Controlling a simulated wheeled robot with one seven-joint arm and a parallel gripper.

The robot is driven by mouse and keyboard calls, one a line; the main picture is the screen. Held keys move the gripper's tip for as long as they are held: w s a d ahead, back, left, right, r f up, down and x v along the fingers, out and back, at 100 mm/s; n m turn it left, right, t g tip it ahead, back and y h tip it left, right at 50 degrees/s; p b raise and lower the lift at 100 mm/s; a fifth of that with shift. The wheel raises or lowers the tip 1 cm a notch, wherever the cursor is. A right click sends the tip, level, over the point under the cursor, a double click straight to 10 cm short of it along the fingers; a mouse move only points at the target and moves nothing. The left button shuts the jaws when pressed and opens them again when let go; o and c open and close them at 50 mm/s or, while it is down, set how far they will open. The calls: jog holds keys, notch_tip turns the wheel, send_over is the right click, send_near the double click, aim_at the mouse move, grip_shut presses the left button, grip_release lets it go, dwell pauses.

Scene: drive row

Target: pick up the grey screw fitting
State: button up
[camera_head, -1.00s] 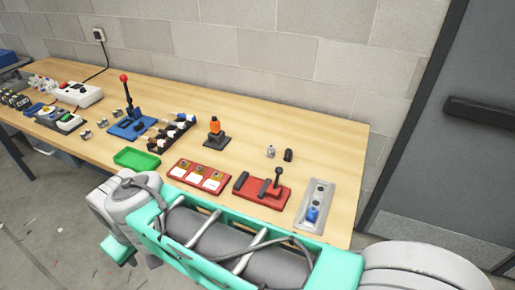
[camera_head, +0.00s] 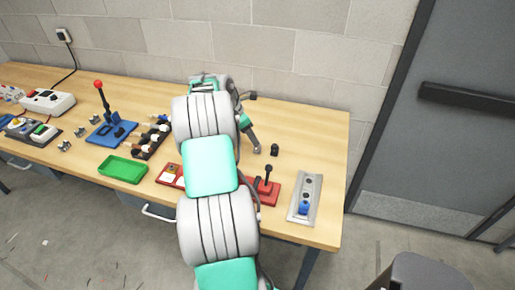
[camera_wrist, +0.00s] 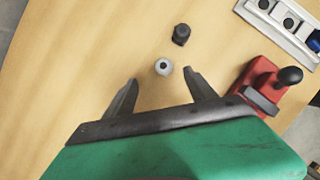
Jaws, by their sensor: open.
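The grey screw fitting (camera_wrist: 163,67) stands on the wooden table in the wrist view, a light round piece with a dark hole in its top. My gripper (camera_wrist: 160,78) is open and empty, its two dark fingers spread either side of the fitting's line. The fitting appears just beyond the fingertips, centred between them; I cannot tell the height gap. In the head view my gripper (camera_head: 252,138) reaches down over the table, and the fitting is hard to separate from the fingertip there.
A black fitting (camera_wrist: 181,34) stands close beyond the grey one. A red lever base (camera_wrist: 262,88) is near the right finger. A grey panel (camera_head: 305,198) with a blue part lies at the table's right end. A green tray (camera_head: 122,169) is at the front left.

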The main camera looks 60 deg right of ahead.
aim_at(257, 150)
jog(key=x, duration=0.3)
jog(key=s+p+x, duration=0.1)
jog(key=x, duration=0.2)
jog(key=shift+f, duration=0.15)
jog(key=shift+d+f, duration=0.15)
jog(key=shift+f, duration=0.25)
jog(key=shift+c, duration=0.6)
grip_shut()
